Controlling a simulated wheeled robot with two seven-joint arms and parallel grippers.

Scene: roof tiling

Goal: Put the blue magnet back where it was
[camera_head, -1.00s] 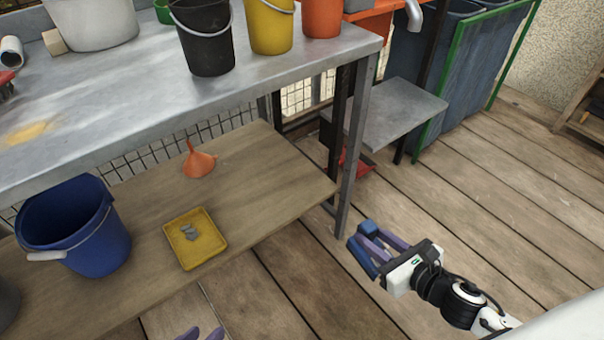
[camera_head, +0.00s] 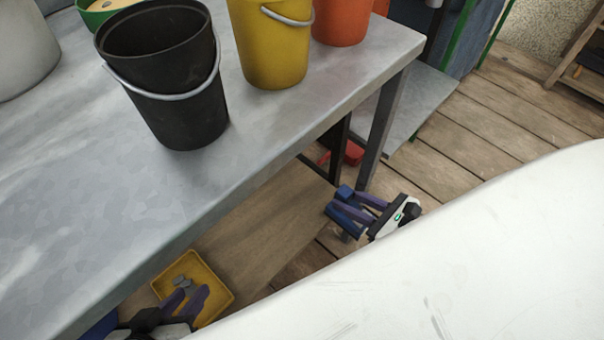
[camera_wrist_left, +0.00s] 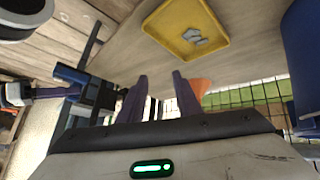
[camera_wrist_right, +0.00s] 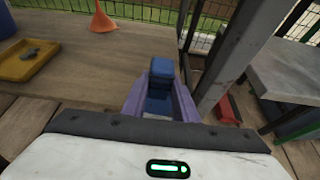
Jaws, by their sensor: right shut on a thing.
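My right gripper (camera_head: 362,208) is shut on the blue magnet (camera_head: 346,216), beside the table leg at the right end of the lower shelf. In the right wrist view, the blue magnet (camera_wrist_right: 160,82) is a blocky blue piece, upright between the purple fingers. My left gripper (camera_head: 190,298) is open and empty, with its fingers apart in the left wrist view (camera_wrist_left: 158,82). In the head view it overlaps the near part of the yellow tray (camera_head: 221,288). No empty spot for the magnet can be made out.
The lower wooden shelf (camera_head: 265,225) holds the tray with small grey pieces (camera_head: 183,283). An orange funnel (camera_wrist_right: 101,20) and a blue bucket (camera_wrist_left: 300,55) are also there. The metal tabletop (camera_head: 90,210) overhangs it, carrying a black bucket (camera_head: 170,85) and a yellow bucket (camera_head: 270,45).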

